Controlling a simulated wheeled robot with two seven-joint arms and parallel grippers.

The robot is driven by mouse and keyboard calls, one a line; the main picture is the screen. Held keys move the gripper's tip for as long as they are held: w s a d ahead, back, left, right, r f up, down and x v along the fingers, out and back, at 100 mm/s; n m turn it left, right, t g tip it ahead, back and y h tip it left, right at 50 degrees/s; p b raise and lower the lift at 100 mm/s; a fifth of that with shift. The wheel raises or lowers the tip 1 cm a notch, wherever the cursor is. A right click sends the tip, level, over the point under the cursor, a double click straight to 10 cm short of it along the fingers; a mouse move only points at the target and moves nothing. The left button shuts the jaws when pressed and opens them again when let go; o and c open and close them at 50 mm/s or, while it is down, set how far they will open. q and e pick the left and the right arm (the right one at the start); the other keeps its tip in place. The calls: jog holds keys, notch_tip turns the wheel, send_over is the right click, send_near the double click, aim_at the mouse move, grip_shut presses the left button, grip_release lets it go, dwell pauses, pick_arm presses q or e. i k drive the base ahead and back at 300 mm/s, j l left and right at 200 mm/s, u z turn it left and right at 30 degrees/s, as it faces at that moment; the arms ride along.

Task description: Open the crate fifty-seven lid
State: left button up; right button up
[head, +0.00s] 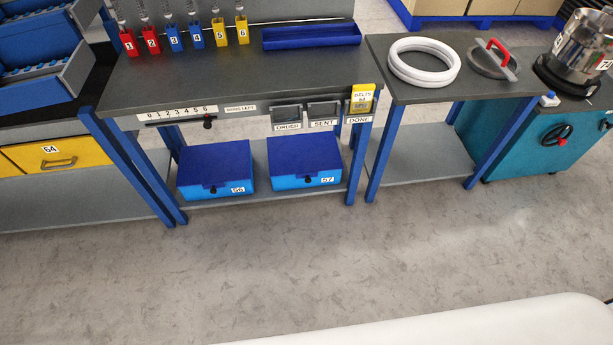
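Crate fifty-seven (290,182) is a blue box with a white label reading 57 on its front. It stands on the lower shelf of the middle workbench, on the right side. Its darker blue lid (300,157) lies flat and shut on top. A small dark knob shows at the front, near the label. A similar blue crate labelled 56 (204,191) stands to its left with its lid shut. Neither of my grippers is in view.
The workbench top (240,80) and its blue legs (360,150) frame the shelf. A side table (440,90) with white rings stands to the right, and a yellow drawer (55,153) labelled 64 is at left. The grey floor (300,260) in front is clear.

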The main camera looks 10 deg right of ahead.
aim_at(305, 155)
jog(key=i+l, duration=0.85)
jog(key=i, duration=0.15)
